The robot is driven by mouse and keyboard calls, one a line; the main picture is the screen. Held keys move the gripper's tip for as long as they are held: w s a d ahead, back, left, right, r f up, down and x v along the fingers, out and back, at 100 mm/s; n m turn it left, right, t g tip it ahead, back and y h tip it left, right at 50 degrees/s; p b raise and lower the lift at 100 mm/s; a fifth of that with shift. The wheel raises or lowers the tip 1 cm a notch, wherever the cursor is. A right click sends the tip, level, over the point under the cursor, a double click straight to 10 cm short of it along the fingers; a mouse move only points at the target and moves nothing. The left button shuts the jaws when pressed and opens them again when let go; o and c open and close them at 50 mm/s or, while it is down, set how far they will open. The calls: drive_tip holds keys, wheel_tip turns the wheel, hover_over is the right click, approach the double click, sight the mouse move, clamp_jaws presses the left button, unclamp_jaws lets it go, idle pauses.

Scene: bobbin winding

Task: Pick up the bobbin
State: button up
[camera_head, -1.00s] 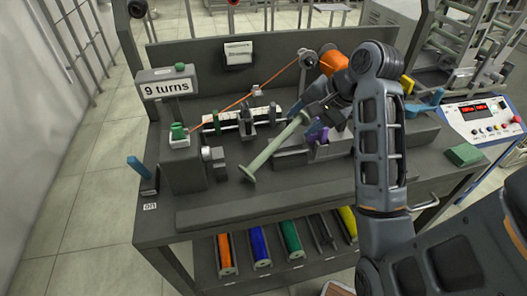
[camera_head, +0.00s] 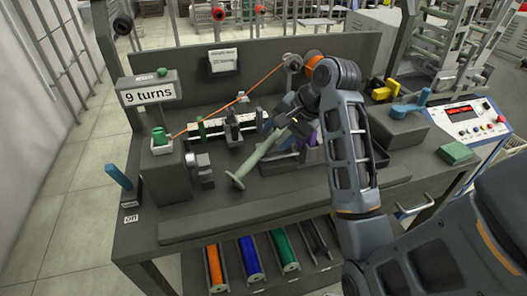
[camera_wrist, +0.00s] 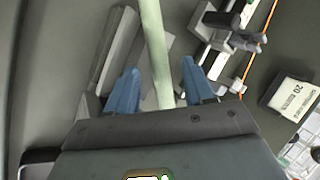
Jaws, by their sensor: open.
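The bobbin is a pale green rod with a flanged end (camera_head: 256,158). In the head view it slants from the bench's middle up toward my gripper (camera_head: 284,118), which hides its upper end. In the wrist view the bobbin (camera_wrist: 157,52) runs between the two blue fingers of my gripper (camera_wrist: 160,75). The fingers are open, with a gap visible on each side of the rod. I cannot tell what supports the bobbin beneath.
A winding rig with an orange thread (camera_head: 232,105) stands behind the bobbin. A "9 turns" sign (camera_head: 148,95) is at left. Colored spools (camera_head: 250,258) fill a lower rack. A control box (camera_head: 462,118) is at right. The bench front (camera_head: 240,208) is clear.

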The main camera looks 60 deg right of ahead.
drive_tip(key=shift+w+f, duration=0.15)
drive_tip(key=shift+f, duration=0.15)
drive_tip(key=shift+c, duration=0.2)
clamp_jaws()
